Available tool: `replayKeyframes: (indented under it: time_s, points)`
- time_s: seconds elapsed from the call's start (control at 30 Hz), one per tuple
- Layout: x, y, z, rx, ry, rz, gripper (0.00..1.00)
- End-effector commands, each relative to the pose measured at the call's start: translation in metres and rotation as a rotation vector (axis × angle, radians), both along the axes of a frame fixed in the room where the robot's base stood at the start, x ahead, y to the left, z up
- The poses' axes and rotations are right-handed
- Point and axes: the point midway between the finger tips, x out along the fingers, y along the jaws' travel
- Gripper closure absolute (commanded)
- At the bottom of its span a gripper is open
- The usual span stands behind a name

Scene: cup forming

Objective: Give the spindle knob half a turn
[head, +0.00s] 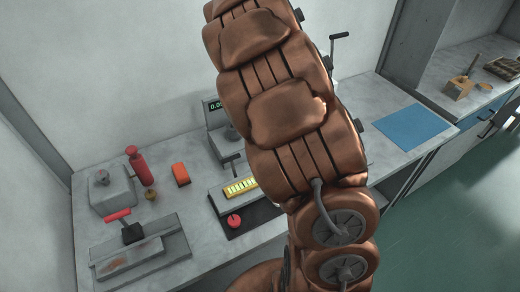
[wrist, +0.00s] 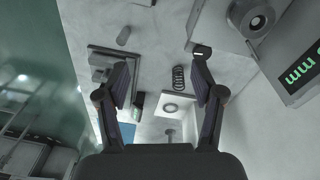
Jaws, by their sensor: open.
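A round grey knob (wrist: 257,20) sits on a pale grey block at the upper right of the wrist view, beside a dark display box (wrist: 300,75) with green characters. It may be the spindle knob; I cannot be sure. My gripper (wrist: 160,70) is open and empty, its two fingers wide apart over the bench. The knob lies beyond and to the right of the right finger, apart from it. In the head view the display unit (head: 214,106) stands at the back of the bench, partly behind my arm, which hides my gripper there.
A spring (wrist: 179,78) and a pale square block (wrist: 166,103) lie between the fingers in the wrist view. On the bench (head: 90,232) stand a red-handled fixture (head: 130,235), a red bottle (head: 138,164), an orange block (head: 181,174) and a red knob (head: 234,220). A blue mat (head: 412,127) lies clear at right.

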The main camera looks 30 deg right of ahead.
Motion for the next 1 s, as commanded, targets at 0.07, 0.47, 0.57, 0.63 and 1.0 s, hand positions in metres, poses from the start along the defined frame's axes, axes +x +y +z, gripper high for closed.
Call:
replayKeyframes:
  time_s: [0.07, 0.47, 0.57, 0.63, 1.0]
  points:
    - [-0.008, 0.008, 0.004, 0.002, 0.003, 0.034, 0.33]
    - [-0.05, 0.043, 0.02, 0.02, 0.022, 0.215, 0.33]
    - [-0.062, 0.052, 0.021, 0.029, 0.03, 0.265, 0.33]
    - [-0.07, 0.058, 0.022, 0.034, 0.035, 0.3, 0.33]
    - [-0.106, 0.086, 0.026, 0.062, 0.053, 0.462, 0.33]
